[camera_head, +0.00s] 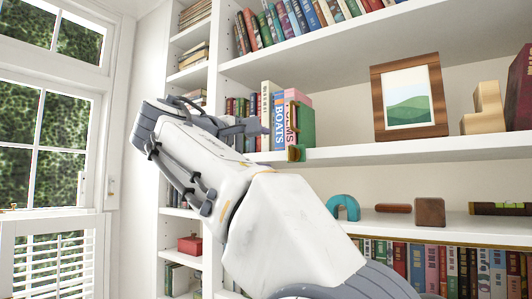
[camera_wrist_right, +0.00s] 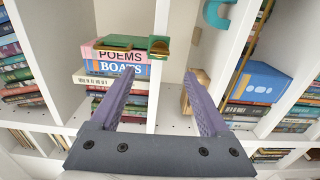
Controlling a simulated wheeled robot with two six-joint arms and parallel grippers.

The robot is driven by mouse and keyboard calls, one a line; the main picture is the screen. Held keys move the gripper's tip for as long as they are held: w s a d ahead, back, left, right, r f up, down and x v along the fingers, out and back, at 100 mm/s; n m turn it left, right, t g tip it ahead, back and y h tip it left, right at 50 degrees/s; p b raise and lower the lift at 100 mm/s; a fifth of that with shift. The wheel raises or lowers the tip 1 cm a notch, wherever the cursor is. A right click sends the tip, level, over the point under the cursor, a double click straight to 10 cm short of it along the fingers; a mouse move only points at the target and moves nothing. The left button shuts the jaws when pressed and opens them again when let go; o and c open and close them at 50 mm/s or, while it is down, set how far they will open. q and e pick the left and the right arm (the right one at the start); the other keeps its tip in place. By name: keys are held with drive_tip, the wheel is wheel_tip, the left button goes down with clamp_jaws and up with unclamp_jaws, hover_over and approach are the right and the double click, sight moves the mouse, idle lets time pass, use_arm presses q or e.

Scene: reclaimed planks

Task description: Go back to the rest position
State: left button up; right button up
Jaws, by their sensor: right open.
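My right arm reaches up across the middle of the head view, and its gripper (camera_head: 252,128) is in front of the shelf, left of the upright books. In the right wrist view the two purple fingers of this gripper (camera_wrist_right: 163,76) are spread apart with nothing between them. The POEMS book (camera_head: 291,122) and the BOATS book (camera_head: 278,120) stand on the middle shelf, with a green and gold object (camera_head: 303,128) at their right. In the wrist view the green and gold object (camera_wrist_right: 158,46) is beyond the fingertips. My left gripper is not in view.
The white bookcase (camera_head: 350,155) spans the centre and right. A framed picture (camera_head: 409,97) and wooden blocks (camera_head: 484,108) stand on the middle shelf. A teal arch (camera_head: 343,207) and a brown block (camera_head: 430,212) sit below. A window (camera_head: 48,130) is at left.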

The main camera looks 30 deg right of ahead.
idle(0.4)
drive_tip(key=w+a+f+n+y, duration=0.15)
drive_tip(key=a+f+y, duration=0.3)
drive_tip(key=f, duration=0.55)
drive_tip(key=w+a+f+n+t+y+b, duration=0.1)
drive_tip(key=a+f+n+y, duration=0.15)
drive_tip(key=a+f, duration=0.55)
drive_tip(key=w+a+f+n+y, duration=0.1)
drive_tip(key=a+f+n+y, duration=0.2)
drive_tip(key=f, duration=0.9)
drive_tip(key=s+a+f+m+g+y, duration=0.2)
drive_tip(key=s+a+f+g+y, duration=0.1)
drive_tip(key=s+f, duration=1)
drive_tip(key=s+a+f+m+g+y+b, duration=0.1)
drive_tip(key=s+a+f+g+y, duration=0.3)
drive_tip(key=s+a+f, duration=0.4)
drive_tip(key=s+f+m+g, duration=0.1)
drive_tip(key=s+f, duration=0.4)
drive_tip(key=f, duration=0.1)
drive_tip(key=shift+s+f+y, duration=0.15)
drive_tip(key=shift+f+y, duration=0.05)
drive_tip(key=shift+y, duration=0.1)
